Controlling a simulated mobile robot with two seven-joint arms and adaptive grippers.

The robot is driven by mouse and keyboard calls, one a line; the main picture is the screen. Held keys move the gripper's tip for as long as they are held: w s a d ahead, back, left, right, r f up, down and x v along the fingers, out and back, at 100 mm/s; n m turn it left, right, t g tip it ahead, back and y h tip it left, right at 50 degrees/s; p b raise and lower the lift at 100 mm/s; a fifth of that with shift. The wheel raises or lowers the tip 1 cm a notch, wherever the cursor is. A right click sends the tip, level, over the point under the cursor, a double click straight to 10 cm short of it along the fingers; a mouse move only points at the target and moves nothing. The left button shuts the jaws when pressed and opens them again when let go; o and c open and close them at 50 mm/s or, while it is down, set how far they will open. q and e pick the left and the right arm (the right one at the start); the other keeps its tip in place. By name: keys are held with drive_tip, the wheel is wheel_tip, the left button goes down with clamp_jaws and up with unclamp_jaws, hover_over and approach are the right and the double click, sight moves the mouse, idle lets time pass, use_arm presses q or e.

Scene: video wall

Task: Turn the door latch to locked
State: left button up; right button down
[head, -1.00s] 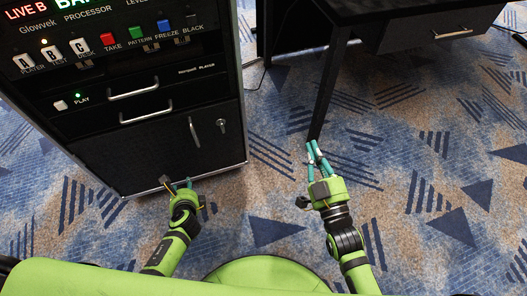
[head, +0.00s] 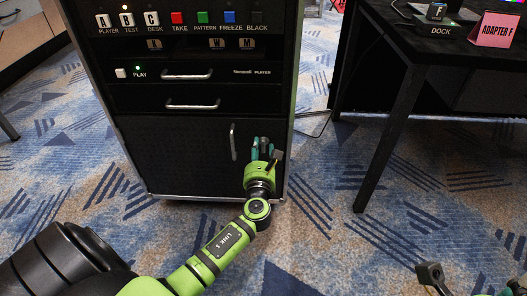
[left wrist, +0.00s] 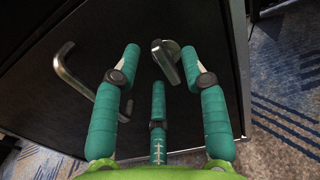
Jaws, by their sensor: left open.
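The door latch (left wrist: 166,60) is a small metal turn-knob on the black cabinet door (head: 185,150), right of the vertical door handle (head: 233,142). In the left wrist view the latch stands tilted just beyond and between the teal fingertips. My left gripper (head: 264,146) is open in front of the door's right side and hides the latch in the head view. In the left wrist view the left gripper (left wrist: 160,75) has its fingers spread around empty space, with the door handle (left wrist: 80,75) to their left. Part of my right gripper (head: 432,275) shows at the lower right; its fingers are not clearly visible.
Above the door are two drawers with metal handles (head: 193,104) and a row of labelled buttons (head: 177,18). A black table (head: 385,120) with a dock (head: 440,30) stands to the right. Carpeted floor lies open between.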

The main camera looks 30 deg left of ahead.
use_arm(q)
drive_tip(key=shift+w+a, duration=0.35)
drive_tip(key=shift+w, duration=0.3)
clamp_jaws()
